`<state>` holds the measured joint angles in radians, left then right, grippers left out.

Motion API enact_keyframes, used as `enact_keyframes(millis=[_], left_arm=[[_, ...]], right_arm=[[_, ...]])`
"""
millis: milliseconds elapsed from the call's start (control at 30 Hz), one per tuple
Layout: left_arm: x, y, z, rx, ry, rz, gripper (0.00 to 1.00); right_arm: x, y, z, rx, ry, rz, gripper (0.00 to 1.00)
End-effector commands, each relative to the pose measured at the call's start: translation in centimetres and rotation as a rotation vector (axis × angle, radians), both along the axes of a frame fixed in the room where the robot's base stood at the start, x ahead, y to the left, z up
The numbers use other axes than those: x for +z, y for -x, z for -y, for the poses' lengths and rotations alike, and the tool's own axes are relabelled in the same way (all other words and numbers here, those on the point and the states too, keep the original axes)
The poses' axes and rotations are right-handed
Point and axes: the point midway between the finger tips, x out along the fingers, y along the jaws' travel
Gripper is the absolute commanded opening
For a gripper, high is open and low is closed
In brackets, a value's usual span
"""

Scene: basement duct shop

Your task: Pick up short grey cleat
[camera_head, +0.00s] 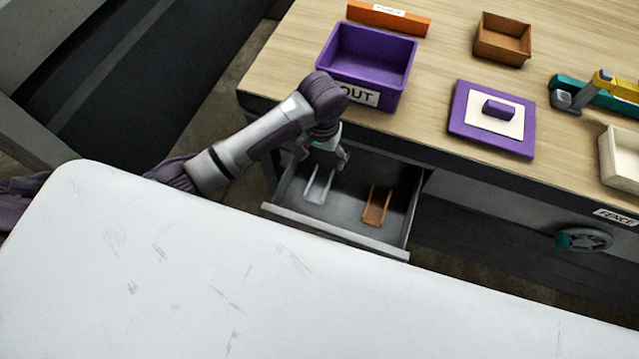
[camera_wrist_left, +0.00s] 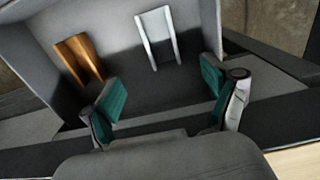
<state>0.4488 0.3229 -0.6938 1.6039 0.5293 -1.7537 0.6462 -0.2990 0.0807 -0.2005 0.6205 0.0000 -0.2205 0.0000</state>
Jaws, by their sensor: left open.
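The short grey cleat (camera_head: 318,187) is a light grey U-shaped channel lying in the open drawer (camera_head: 336,229), on its left side in the head view. It also shows in the left wrist view (camera_wrist_left: 159,38), beyond the fingertips and between their directions. My left gripper (camera_head: 330,156) is over the back of the drawer, above and behind the grey cleat and apart from it. In the left wrist view its two teal-padded fingers (camera_wrist_left: 165,95) are spread with nothing between them. My right gripper is not in view.
An orange-brown cleat (camera_head: 377,206) lies to the right in the same drawer; it also shows in the left wrist view (camera_wrist_left: 80,60). A purple OUT bin (camera_head: 368,55) stands on the workbench (camera_head: 440,65) above. A white table (camera_head: 200,270) fills the foreground.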

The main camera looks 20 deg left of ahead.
Motion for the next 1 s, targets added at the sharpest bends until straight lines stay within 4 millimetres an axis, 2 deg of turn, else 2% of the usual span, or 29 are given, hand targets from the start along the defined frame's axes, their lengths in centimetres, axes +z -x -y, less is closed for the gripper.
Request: enact_keyframes(millis=[100, 300, 567, 800, 1000], left_arm=[[-2.6, 0.2, 0.0, 0.000, -0.001, -0.005, 0.86], [-6.2, 0.2, 0.0, -0.002, 0.001, -0.001, 0.86], [-8.1, 0.3, 0.0, -0.002, 0.001, -0.001, 0.86], [-11.7, 0.8, -0.3, -0.003, 0.001, -0.001, 0.86], [-12.7, 0.8, -0.3, -0.004, 0.002, 0.002, 0.86]], right_arm=[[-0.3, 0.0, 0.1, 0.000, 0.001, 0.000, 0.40], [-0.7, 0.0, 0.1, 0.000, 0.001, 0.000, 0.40], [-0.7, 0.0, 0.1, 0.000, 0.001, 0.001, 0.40], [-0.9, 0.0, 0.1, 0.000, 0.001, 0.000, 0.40], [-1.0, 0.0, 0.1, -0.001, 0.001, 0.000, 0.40]])
